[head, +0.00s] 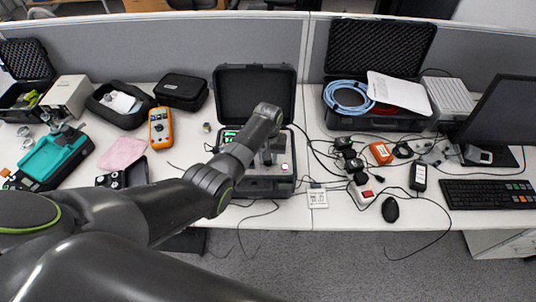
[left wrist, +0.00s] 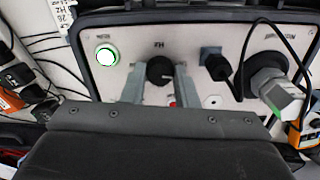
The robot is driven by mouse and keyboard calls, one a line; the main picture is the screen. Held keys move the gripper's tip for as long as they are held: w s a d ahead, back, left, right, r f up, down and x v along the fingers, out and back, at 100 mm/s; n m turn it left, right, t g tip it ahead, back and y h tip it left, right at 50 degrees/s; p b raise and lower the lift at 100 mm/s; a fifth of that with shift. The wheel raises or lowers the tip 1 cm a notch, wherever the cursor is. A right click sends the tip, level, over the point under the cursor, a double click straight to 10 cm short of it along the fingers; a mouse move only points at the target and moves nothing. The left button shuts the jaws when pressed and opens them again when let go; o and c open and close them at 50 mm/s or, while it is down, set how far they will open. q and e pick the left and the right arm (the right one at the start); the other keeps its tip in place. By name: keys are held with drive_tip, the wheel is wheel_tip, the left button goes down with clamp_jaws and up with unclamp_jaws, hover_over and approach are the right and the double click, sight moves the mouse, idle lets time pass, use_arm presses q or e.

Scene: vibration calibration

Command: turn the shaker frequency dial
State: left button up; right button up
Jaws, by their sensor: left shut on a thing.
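The shaker is built into an open black case (head: 256,88) near the middle of the table, with its lid up at the back. In the left wrist view its light panel (left wrist: 222,42) carries a black round frequency dial (left wrist: 159,68) under the mark "Hz". My left gripper (head: 267,157) reaches down over the panel in the head view. In the left wrist view its two grey fingers (left wrist: 160,80) stand on either side of the dial and are shut on it. My gripper and arm hide the dial in the head view. My right gripper is in neither view.
On the panel are a lit green-ringed button (left wrist: 106,56), a black cable plug (left wrist: 214,64) and a large round connector (left wrist: 273,82). Cables and black adapters (head: 350,158) lie right of the case. An orange multimeter (head: 161,128) stands to its left.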

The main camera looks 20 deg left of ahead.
use_arm(q)
drive_tip(key=n, duration=0.4)
idle(0.6)
drive_tip(key=o, duration=1)
